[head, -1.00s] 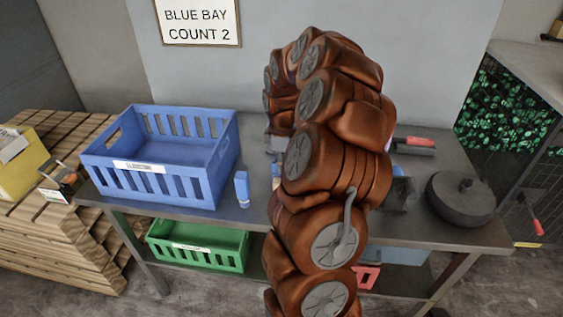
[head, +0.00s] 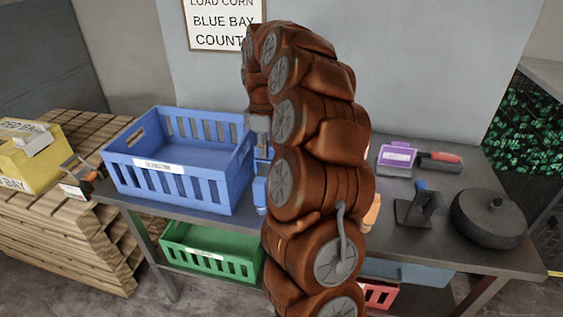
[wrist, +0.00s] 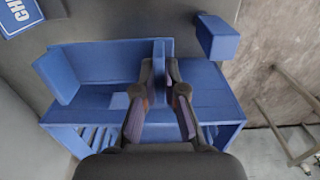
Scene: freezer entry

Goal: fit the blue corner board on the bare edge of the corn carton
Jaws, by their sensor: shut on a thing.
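My gripper (wrist: 159,75) points down in the wrist view, with its fingers closed on a thin upright blue piece (wrist: 160,48), which looks like the blue corner board. In the head view my gripper (head: 258,135) is at the right side of the blue crate (head: 170,182), partly hidden by my arm, with blue showing below it. The wrist view shows the slotted crate (wrist: 222,133) beneath the fingers. I cannot make out a corn carton or its bare edge in either view.
A small blue block (head: 260,194) stands right of the crate. A yellow carton (head: 28,160) sits on the pallets at left.

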